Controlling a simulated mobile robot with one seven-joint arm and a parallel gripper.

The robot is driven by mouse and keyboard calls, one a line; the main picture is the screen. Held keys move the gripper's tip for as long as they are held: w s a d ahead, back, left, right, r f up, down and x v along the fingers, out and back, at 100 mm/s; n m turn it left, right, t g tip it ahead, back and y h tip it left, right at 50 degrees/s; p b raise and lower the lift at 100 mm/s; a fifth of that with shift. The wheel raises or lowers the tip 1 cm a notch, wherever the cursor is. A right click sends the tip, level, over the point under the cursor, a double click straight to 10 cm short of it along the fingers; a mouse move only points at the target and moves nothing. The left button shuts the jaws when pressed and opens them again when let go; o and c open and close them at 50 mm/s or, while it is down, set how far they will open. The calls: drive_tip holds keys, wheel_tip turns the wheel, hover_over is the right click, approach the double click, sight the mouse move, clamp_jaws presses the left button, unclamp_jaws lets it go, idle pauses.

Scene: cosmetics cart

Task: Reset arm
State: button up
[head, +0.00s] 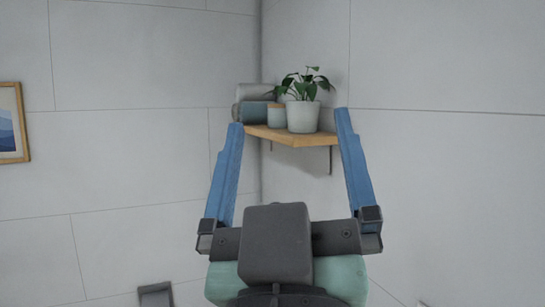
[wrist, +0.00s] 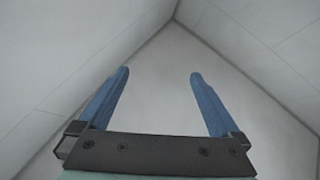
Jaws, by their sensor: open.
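My gripper (head: 289,120) is raised in the middle of the head view, its two blue fingers pointing up and spread wide apart. It is open with nothing between the fingers. In the wrist view my gripper (wrist: 160,75) also shows both blue fingers apart, with only bare pale surfaces meeting in a corner beyond them.
A wooden corner shelf (head: 292,135) shows behind the fingers. It holds a potted plant (head: 302,115), a small jar (head: 276,116) and rolled towels (head: 254,110). A framed picture (head: 12,123) hangs on the left wall. The space around my gripper looks free.

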drive_tip(key=s+r+t, duration=0.1)
drive_tip(key=s+r, duration=0.1)
drive_tip(key=s+a+r+m+t+y, duration=0.1)
drive_tip(key=r, duration=0.1)
drive_tip(key=shift+s+a+r+m, duration=0.15)
drive_tip(key=shift+s+m, duration=0.15)
drive_tip(key=shift+s, duration=0.05)
